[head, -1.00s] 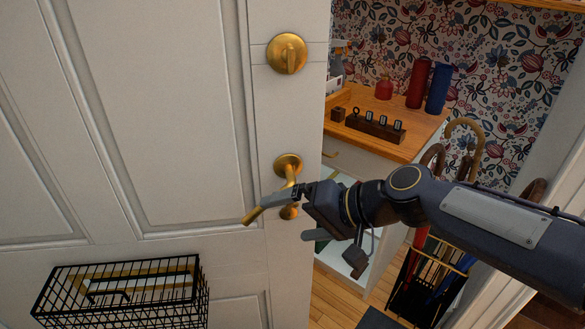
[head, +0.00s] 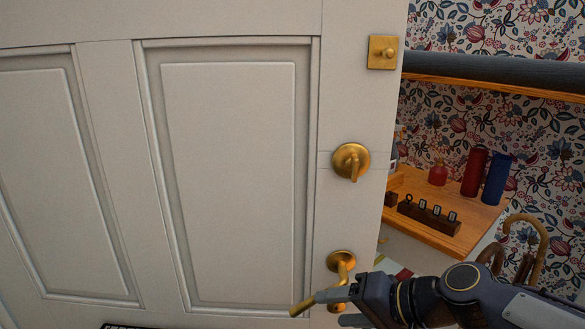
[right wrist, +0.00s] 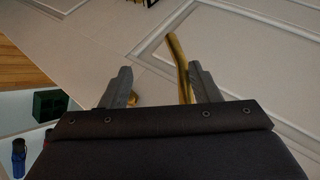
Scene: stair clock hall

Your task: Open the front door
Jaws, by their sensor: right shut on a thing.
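The front door (head: 228,180) is a white panelled door filling the left and middle of the head view. Its brass lever handle (head: 341,262) sits low near the right edge, its lever bent down to the left. My right gripper (head: 333,308) is at the lever, shut on it. In the right wrist view the lever (right wrist: 178,55) passes between the fingers, close to the right one. A brass thumb-turn (head: 351,161) and a square brass latch (head: 383,52) are above the handle. My left gripper is out of view.
Right of the door's edge, a wooden counter (head: 470,238) holds a key block (head: 428,217) and red and blue bottles (head: 497,178). Curved umbrella handles (head: 535,232) stand below. A dark bar (head: 490,70) and patterned wallpaper are behind. I cannot tell how far the door stands open.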

